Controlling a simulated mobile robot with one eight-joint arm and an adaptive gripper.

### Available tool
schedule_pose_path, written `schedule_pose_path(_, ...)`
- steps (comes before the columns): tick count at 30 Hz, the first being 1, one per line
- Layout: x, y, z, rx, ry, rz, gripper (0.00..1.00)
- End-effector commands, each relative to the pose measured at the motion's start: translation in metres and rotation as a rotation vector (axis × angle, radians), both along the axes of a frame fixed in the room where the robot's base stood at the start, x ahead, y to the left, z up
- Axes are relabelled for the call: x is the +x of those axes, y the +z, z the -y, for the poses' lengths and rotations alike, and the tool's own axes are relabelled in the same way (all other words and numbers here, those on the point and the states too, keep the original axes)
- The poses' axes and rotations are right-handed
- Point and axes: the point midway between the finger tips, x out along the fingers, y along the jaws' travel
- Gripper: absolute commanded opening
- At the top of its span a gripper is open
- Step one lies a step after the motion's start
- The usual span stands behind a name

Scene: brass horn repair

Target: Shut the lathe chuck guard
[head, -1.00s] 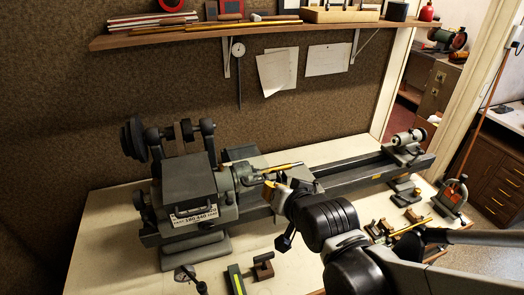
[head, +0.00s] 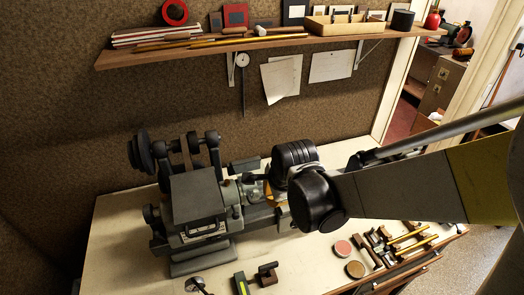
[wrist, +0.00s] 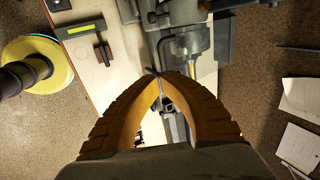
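The lathe (head: 197,205) stands on the bench, its grey headstock at left. The chuck area (head: 250,188) is right of the headstock, partly hidden by my arm; in the wrist view a grey cylindrical part (wrist: 190,38) shows beyond my fingertips. A grey block-like piece (head: 244,166) behind the chuck may be the raised guard; it also shows in the wrist view (wrist: 222,42). A bent dark rod (wrist: 165,48) lies just ahead of my fingertips. My gripper (wrist: 160,74) has its orange fingers converged at the tips, with nothing clearly held; contact with the rod cannot be told.
A wall shelf (head: 210,48) holds boxes and rods above the lathe. Papers (head: 281,76) hang on the wall. Several brass rods and small parts (head: 400,240) lie at right.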

Motion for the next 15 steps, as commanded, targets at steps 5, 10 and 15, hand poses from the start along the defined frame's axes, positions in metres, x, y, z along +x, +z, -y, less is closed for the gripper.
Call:
schedule_pose_path(5, 0.014, -0.030, -0.005, 0.000, 0.001, 0.000, 0.00)
schedule_pose_path(10, 0.022, -0.047, -0.007, 0.000, 0.001, 0.001, 0.00)
schedule_pose_path(15, 0.025, -0.054, -0.008, 0.000, 0.001, 0.001, 0.00)
